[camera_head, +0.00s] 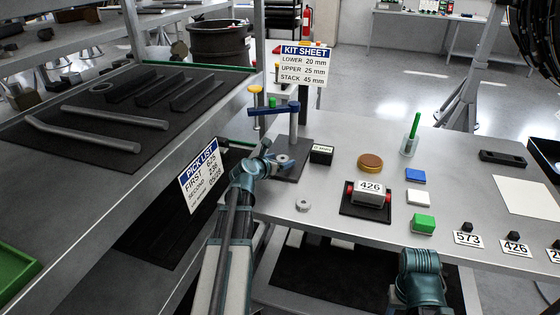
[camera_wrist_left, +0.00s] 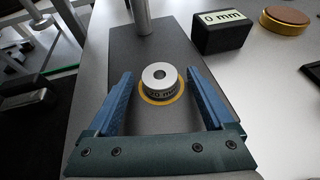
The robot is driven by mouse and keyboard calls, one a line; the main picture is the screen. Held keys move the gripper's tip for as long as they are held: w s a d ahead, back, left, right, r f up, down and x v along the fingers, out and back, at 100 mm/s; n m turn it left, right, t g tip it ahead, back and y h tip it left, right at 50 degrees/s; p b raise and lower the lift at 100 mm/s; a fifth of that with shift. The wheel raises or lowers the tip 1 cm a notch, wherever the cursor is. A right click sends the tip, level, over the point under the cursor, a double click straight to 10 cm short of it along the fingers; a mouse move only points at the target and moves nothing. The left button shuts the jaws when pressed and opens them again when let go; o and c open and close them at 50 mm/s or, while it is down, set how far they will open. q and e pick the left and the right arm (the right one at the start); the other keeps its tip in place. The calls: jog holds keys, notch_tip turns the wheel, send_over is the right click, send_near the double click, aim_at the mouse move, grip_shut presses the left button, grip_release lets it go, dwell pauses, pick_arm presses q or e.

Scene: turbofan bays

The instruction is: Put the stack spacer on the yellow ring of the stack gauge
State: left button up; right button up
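The stack gauge has a dark base plate (camera_head: 292,173) (camera_wrist_left: 118,60), an upright grey post (camera_head: 294,125) and a blue arm (camera_head: 272,109). A grey round spacer (camera_wrist_left: 160,76) with a centre hole and a partly legible mm label sits on the yellow ring (camera_wrist_left: 162,99) of the plate. My left gripper (camera_head: 280,160) (camera_wrist_left: 160,80) is open, its blue fingers on either side of this spacer with gaps. Another small grey spacer (camera_head: 303,205) lies on the table in front of the gauge. My right arm shows at the lower right; its gripper is out of view.
A black 0 mm block (camera_head: 321,154) (camera_wrist_left: 220,32) stands right of the gauge, with a brown-gold disc (camera_head: 370,162) beyond. A 426 part (camera_head: 369,195) lies on a dark mat. The KIT SHEET sign (camera_head: 304,65) stands behind. The table front between spacer and mat is clear.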

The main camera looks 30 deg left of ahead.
pick_arm(q)
jog(key=shift+r+p, duration=0.3)
jog(key=shift+p, duration=0.05)
jog(key=p+v, duration=0.4)
jog(key=v, duration=0.8)
jog(key=shift+d+f, duration=0.1)
